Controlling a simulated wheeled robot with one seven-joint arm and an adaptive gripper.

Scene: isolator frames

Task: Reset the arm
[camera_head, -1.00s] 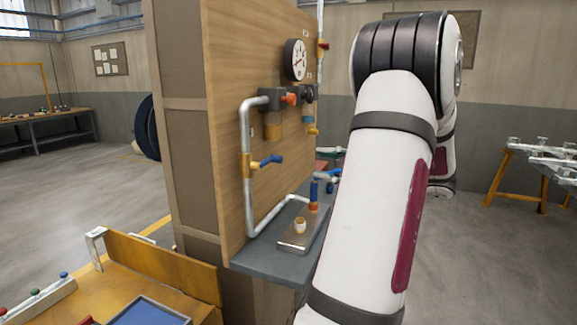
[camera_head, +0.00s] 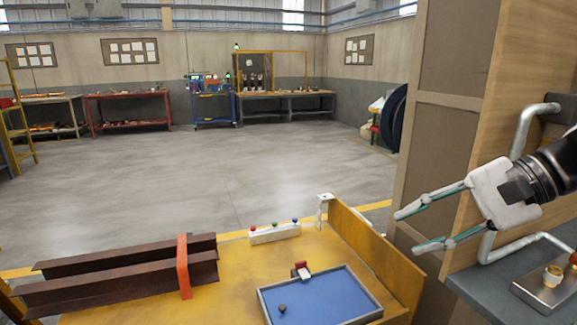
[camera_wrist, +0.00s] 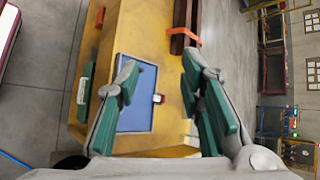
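My gripper (camera_head: 418,228) is at the right of the head view, in front of the wooden panel (camera_head: 483,150), with its fingers pointing left. The two fingers are apart and nothing is between them. In the wrist view my gripper (camera_wrist: 165,85) also shows open, its green finger pads apart. Through the gap lie the yellow bench and its blue tray (camera_wrist: 138,122), which are some way off from the fingers.
The yellow bench (camera_head: 222,285) carries the blue tray (camera_head: 262,303), dark steel beams (camera_head: 115,275) with an orange clamp (camera_head: 184,266), and a button strip (camera_head: 274,232). Pipes (camera_head: 520,130) and a grey shelf (camera_head: 485,288) are close by my gripper. The floor behind is clear.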

